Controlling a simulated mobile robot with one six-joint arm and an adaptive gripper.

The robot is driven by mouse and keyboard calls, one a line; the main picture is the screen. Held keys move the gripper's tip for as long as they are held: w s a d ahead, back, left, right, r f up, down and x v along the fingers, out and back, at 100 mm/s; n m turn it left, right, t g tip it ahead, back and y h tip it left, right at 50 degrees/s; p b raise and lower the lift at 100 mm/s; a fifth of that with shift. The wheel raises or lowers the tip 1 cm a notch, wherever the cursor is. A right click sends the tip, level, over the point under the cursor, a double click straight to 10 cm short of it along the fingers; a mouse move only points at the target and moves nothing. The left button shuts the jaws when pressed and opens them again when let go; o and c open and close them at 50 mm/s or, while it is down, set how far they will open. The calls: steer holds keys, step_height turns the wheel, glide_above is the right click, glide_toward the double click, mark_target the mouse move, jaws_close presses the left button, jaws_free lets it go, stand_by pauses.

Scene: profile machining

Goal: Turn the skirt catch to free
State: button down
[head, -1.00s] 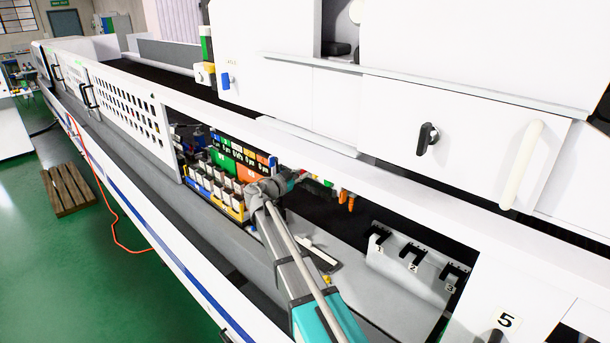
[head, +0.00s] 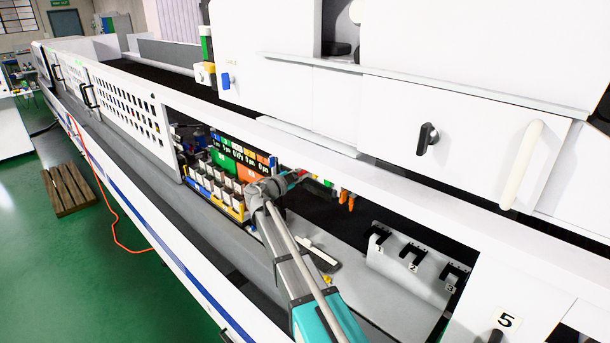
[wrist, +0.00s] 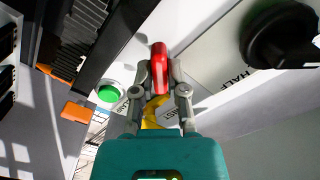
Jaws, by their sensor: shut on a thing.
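In the wrist view, my gripper (wrist: 160,88) is shut on a red handle (wrist: 160,56), whose upper end sticks out past the fingertips. A yellow part (wrist: 154,112) shows between the fingers, beside a partly hidden white label. A round black knob (wrist: 280,34) is at the upper right, apart from my gripper, near a label reading HALF (wrist: 234,78). No part is clearly labelled as the skirt catch, so I cannot tell which it is. In the head view, my arm reaches into the long machine opening and my fingertips are hidden.
A green button (wrist: 110,93) is just left of my gripper, and an orange part (wrist: 76,111) lies farther left. In the head view, small bins (head: 215,188) stand left of my arm. Numbered holders (head: 413,262) stand to the right. A white cover (head: 440,215) runs above the opening.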

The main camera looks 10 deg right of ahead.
steer(key=shift+w+r, duration=0.1)
steer(key=shift+w, duration=0.05)
steer(key=shift+a+m, duration=0.1)
steer(key=shift+m, duration=2.2)
steer(key=c, duration=0.5)
jaws_free()
steer(key=shift+s+a, duration=0.3)
steer(key=shift+s, duration=0.1)
steer(key=shift+v, duration=3.05)
